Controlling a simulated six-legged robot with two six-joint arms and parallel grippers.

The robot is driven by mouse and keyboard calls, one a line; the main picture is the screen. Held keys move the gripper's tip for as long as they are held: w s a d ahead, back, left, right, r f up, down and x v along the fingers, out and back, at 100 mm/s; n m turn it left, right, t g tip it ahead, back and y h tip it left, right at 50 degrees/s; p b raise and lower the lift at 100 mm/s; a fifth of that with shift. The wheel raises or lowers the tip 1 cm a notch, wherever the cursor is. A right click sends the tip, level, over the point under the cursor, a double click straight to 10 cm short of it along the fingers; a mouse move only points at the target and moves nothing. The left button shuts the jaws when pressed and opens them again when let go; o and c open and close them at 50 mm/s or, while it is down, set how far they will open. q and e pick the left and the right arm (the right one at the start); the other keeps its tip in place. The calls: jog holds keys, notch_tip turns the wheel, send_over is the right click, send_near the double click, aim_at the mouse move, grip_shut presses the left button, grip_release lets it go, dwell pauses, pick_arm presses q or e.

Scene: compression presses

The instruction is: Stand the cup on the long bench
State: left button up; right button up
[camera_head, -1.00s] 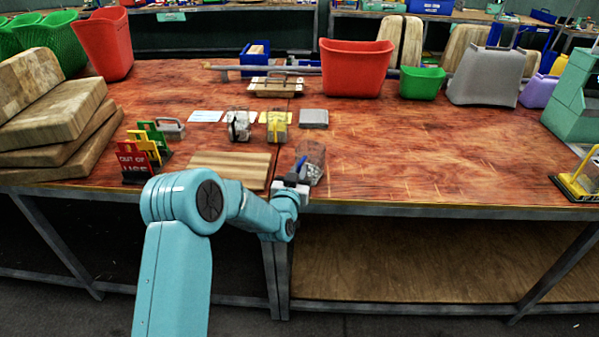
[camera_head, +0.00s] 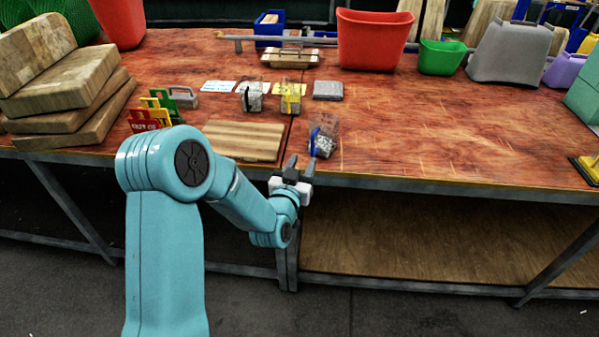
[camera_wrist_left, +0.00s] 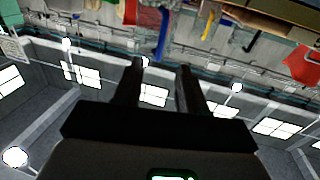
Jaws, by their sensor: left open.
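A clear cup (camera_head: 323,142) with a blue stripe and grey bits low inside stands on the long bench (camera_head: 430,130), close to its front edge. It looks upright in the head view. My left gripper (camera_head: 300,163) is open and empty, just in front of the cup and apart from it, at the bench edge. In the left wrist view, the two dark fingers (camera_wrist_left: 160,68) are spread with nothing between them. The blue stripe of the cup (camera_wrist_left: 163,36) shows beyond the fingertips. My right gripper is not in view.
Two similar clear cups, one marked black (camera_head: 251,99) and one yellow (camera_head: 290,99), stand behind. A wooden board (camera_head: 243,141) lies left of the cup. Stacked wooden blocks (camera_head: 65,95) and small signs (camera_head: 150,117) are farther left.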

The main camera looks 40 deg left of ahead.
pick_arm(q)
jog(key=s+d+f+m+g+h, duration=0.1)
jog(key=s+d+f+g+h, duration=0.25)
jog(key=d+f, duration=0.5)
jog(key=s+d+f+g+h, duration=0.35)
jog(key=d+f, duration=0.25)
jog(key=f, duration=0.5)
jog(key=s+d+f+g+h, duration=0.1)
jog(key=s+d+f+g, duration=0.25)
jog(key=s, duration=0.35)
jog(key=s+d+f+m+g+h, duration=0.1)
jog(key=s+d+f+g, duration=0.25)
jog(key=s, duration=0.25)
jog(key=s+d+f+g+h, duration=0.1)
jog(key=s+d+f+g, duration=0.2)
jog(key=s+d, duration=0.3)
jog(key=d+p+v, duration=0.1)
jog(key=p+v, duration=0.6)
jog(key=shift+s, duration=0.4)
jog(key=shift+s+a+r+t, duration=0.1)
jog(key=shift+s+r+t, duration=0.1)
jog(key=shift+t, duration=0.1)
